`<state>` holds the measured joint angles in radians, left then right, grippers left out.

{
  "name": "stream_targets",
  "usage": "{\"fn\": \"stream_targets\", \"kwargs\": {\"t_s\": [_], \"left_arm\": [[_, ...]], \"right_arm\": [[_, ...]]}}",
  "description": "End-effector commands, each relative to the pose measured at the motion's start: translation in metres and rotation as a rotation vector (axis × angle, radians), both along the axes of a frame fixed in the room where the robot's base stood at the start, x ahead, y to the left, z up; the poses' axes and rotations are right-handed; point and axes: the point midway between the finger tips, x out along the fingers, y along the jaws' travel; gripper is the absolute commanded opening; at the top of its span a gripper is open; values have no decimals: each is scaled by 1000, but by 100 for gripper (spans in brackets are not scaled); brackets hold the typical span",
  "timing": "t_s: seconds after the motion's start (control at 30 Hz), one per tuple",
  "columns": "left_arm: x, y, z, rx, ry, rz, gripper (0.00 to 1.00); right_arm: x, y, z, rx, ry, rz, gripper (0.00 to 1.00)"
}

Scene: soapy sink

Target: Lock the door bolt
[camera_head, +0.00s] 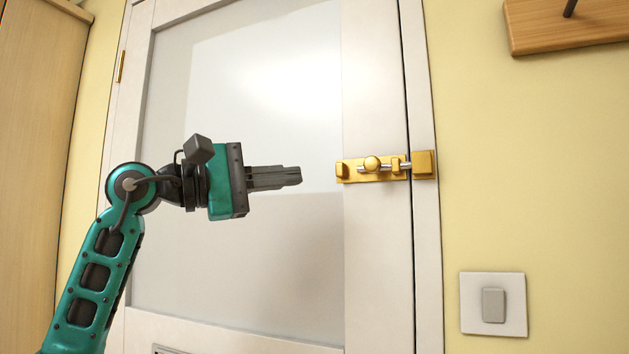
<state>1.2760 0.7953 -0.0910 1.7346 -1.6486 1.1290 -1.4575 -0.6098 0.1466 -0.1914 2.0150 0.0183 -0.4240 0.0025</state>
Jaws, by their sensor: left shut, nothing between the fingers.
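The brass door bolt (370,169) is mounted on the right stile of the white door (250,250). The silver rod runs level from the knob through a small brass guide and shows across the gap up to the brass catch (424,164) on the door frame. How far its tip enters the catch is hidden. My left gripper (298,176) is shut and empty, in front of the door panel. It points right, toward the bolt, apart from it. My right gripper is out of view.
A light switch (493,305) is on the yellow wall at lower right. A wooden board (565,24) with a dark peg is at upper right. A wooden cabinet side (35,150) stands at far left. The space between my left gripper and the bolt looks clear.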

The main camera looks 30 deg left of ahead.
Motion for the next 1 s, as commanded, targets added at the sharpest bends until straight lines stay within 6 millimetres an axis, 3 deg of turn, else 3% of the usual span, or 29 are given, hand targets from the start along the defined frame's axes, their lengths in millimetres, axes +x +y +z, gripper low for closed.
{"fn": "stream_targets", "kwargs": {"t_s": [0.1,0.3,1.0], "left_arm": [[-15,15,-5,2,2,4,0],[-29,26,-6,1,2,1,0],[-30,27,-6,0,1,0,0]], "right_arm": [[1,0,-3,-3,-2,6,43],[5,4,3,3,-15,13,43],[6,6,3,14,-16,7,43]]}}
